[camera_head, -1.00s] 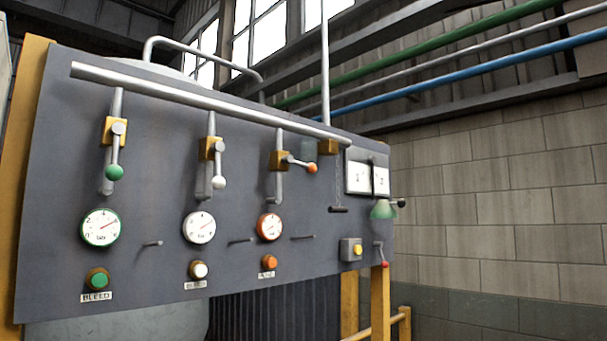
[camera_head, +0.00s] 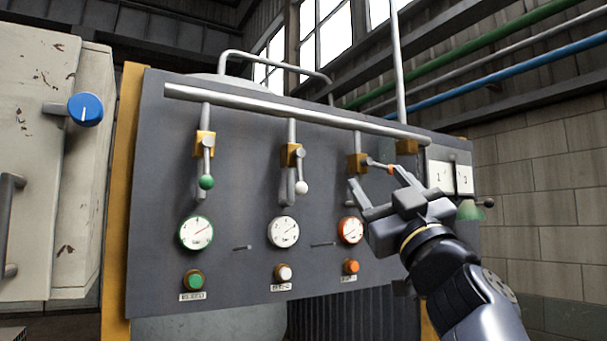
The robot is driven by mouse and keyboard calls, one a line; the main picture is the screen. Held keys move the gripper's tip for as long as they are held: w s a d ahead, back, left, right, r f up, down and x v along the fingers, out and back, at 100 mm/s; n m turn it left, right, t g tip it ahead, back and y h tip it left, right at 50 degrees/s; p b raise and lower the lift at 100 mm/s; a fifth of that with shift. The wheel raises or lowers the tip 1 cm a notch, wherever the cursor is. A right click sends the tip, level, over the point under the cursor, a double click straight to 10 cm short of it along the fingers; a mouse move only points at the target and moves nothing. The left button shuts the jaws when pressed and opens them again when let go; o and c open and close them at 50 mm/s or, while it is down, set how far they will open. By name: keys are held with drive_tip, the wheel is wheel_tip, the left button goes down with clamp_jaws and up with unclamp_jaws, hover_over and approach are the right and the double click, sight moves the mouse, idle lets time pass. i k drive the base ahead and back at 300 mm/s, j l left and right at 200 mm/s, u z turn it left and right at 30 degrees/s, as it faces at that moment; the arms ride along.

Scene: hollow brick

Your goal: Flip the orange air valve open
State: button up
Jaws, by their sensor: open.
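The orange air valve has a yellow body (camera_head: 357,163) on the grey panel, below the long pipe. Its lever (camera_head: 376,164) points sideways to the right. Its orange knob (camera_head: 390,169) is partly hidden by my gripper. My gripper (camera_head: 375,174) is open, with its fingers spread in front of the panel, just below the lever. The upper right finger overlaps the knob; I cannot tell if they touch. The orange-rimmed gauge (camera_head: 350,230) is partly covered by my gripper.
The green-knob lever (camera_head: 206,182) and the white-knob lever (camera_head: 301,187) hang down to the left. The panel (camera_head: 245,265) carries gauges, buttons and short pegs. A pale cabinet (camera_head: 30,200) with a blue dial (camera_head: 86,109) stands at the far left.

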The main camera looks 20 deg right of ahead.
sight(366, 162)
drive_tip(key=i+l, duration=0.1)
drive_tip(key=l, duration=0.25)
drive_tip(key=i+l+u, duration=0.15)
drive_tip(key=l, duration=0.2)
drive_tip(key=i+l, duration=0.1)
drive_tip(key=l, duration=0.2)
drive_tip(key=i+l+u, duration=0.1)
drive_tip(key=l, duration=0.25)
